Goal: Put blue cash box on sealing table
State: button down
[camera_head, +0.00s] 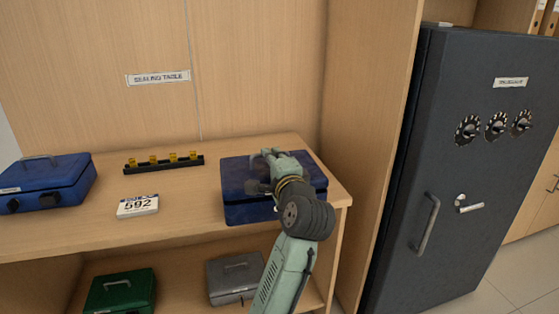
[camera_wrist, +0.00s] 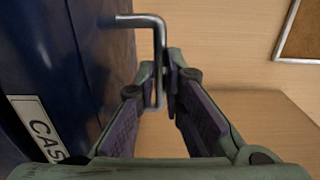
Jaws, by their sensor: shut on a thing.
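A blue cash box (camera_head: 239,206) is at the right end of the wooden sealing table (camera_head: 185,213), near its front edge. It looks level and seems to rest on the top, but I cannot tell whether it touches. My gripper (camera_head: 277,158) reaches over the box and hides part of its lid and front. In the wrist view my gripper (camera_wrist: 166,88) is shut on the box's metal handle (camera_wrist: 157,45), with the blue box (camera_wrist: 40,60) and its label at the left. A second blue cash box (camera_head: 45,183) stands at the table's left end.
A black rack with yellow stamps (camera_head: 163,163) and a white number block (camera_head: 138,206) stand mid-table. A green cash box (camera_head: 120,292) and a grey one (camera_head: 233,278) sit on the lower shelf. A dark safe (camera_head: 465,160) stands at the right, beyond a wooden side panel (camera_head: 365,130).

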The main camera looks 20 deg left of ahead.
jog(key=shift+f, duration=1.45)
jog(key=c, duration=2.1)
grip_release()
jog(key=shift+f, duration=0.4)
jog(key=shift+c, duration=0.2)
jog(key=o, duration=0.4)
jog(key=shift+o, duration=0.2)
jog(key=shift+r, duration=0.15)
